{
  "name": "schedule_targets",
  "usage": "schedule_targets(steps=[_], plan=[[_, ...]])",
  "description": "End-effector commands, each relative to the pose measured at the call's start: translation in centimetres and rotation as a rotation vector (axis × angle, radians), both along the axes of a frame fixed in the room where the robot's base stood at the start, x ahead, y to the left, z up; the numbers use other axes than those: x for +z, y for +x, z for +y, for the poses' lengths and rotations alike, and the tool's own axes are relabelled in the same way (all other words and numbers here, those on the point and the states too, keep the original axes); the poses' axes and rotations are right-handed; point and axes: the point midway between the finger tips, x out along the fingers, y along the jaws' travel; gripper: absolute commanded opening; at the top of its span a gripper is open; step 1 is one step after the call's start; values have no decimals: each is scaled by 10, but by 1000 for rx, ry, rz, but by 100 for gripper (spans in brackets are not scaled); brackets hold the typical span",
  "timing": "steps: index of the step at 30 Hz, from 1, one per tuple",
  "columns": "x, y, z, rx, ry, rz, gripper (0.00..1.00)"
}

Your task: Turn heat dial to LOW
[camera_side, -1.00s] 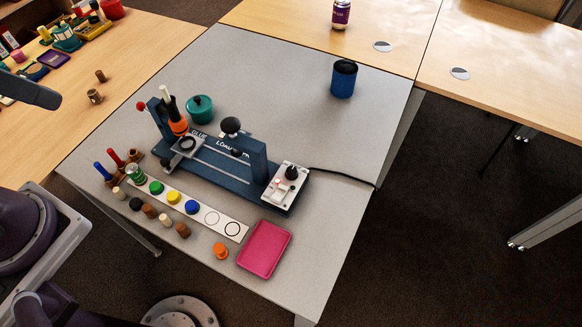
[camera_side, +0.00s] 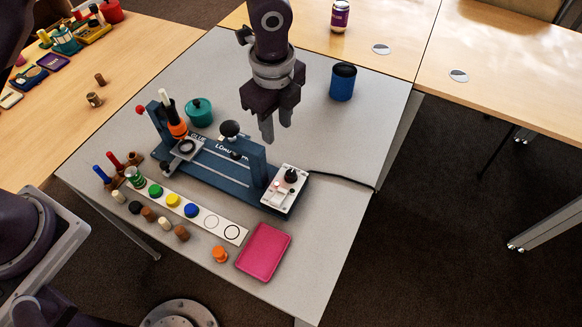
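The heat dial (camera_side: 291,175) is a black knob on the white control panel (camera_side: 278,201) at the right end of the blue glue loom device (camera_side: 215,165). Its setting is too small to read. My gripper (camera_side: 273,136) points down above the device, up and to the left of the dial and apart from it. Its fingers are dark and hold nothing that I can see. The gap between the fingertips is not clear from this angle.
A black cable (camera_side: 340,176) runs right from the panel. A pink tray (camera_side: 264,251), an orange piece (camera_side: 220,252) and a white strip with coloured caps (camera_side: 192,210) lie in front. A blue cup (camera_side: 342,82) and a teal pot (camera_side: 199,111) stand behind.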

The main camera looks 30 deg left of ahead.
Motion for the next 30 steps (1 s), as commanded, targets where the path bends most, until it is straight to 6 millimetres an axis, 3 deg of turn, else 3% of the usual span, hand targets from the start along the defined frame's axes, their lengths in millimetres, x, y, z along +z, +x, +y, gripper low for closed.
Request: schedule_targets(steps=[1,3,15,20,27,30], plan=[[-26,0,-13,-59,-11,33,36],[-49,0,-24,-121,-23,57,36],[-121,-1,-32,-166,-32,76,36],[-136,0,-32,-165,-32,74,36],[-137,0,-31,-164,-32,73,36],[-137,0,-31,-164,-32,73,16]])
